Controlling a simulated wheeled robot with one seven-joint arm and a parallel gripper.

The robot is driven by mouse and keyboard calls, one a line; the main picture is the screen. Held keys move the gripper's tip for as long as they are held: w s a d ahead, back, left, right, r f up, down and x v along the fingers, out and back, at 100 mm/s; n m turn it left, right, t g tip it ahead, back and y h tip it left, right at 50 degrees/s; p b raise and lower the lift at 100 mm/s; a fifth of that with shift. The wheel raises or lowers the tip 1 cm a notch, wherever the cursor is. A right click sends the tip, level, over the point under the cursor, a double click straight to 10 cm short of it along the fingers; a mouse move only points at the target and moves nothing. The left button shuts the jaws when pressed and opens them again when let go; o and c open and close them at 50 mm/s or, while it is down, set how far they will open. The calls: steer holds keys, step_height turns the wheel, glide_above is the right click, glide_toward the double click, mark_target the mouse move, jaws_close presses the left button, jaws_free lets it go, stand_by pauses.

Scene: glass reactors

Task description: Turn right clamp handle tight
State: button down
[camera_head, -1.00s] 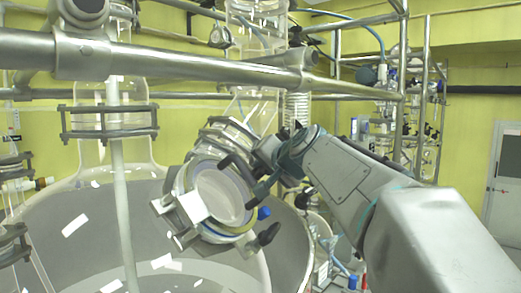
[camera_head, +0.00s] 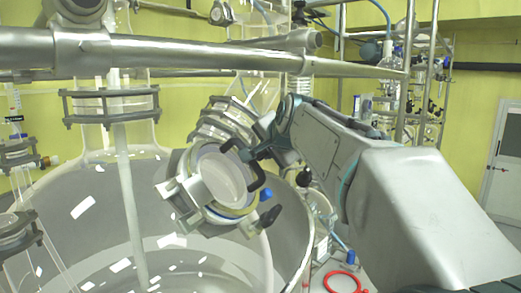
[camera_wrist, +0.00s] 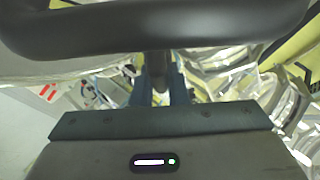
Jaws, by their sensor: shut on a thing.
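The glass reactor's round flanged port (camera_head: 222,178) faces me, tilted, in the middle of the head view, with metal clamps around its rim. The black bar-shaped clamp handle (camera_head: 258,172) is at the port's upper right. My gripper (camera_head: 263,149) comes from the right and is shut on this handle. In the wrist view the handle's thick black bar (camera_wrist: 150,32) crosses the top, and my two fingers (camera_wrist: 160,88) close on its stem. The exact finger contact is partly hidden. A second black knob (camera_head: 263,222) sits at the port's lower right, apart from my gripper.
A thick metal rail (camera_head: 180,53) runs across above the port. The large glass vessel (camera_head: 90,215) fills the lower left. A blue cap (camera_head: 266,194) sits beside the port. A red ring (camera_head: 342,283) is low in front. Glassware racks (camera_head: 408,100) stand behind my arm.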

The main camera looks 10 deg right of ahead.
steer(key=c, duration=1.4)
jaws_free()
steer(key=shift+c, duration=0.2)
steer(key=b+v, duration=0.3)
steer(key=v, duration=1)
steer(key=shift+s+r+b, duration=0.15)
steer(key=shift+s+b, duration=0.15)
steer(key=shift+s, duration=0.1)
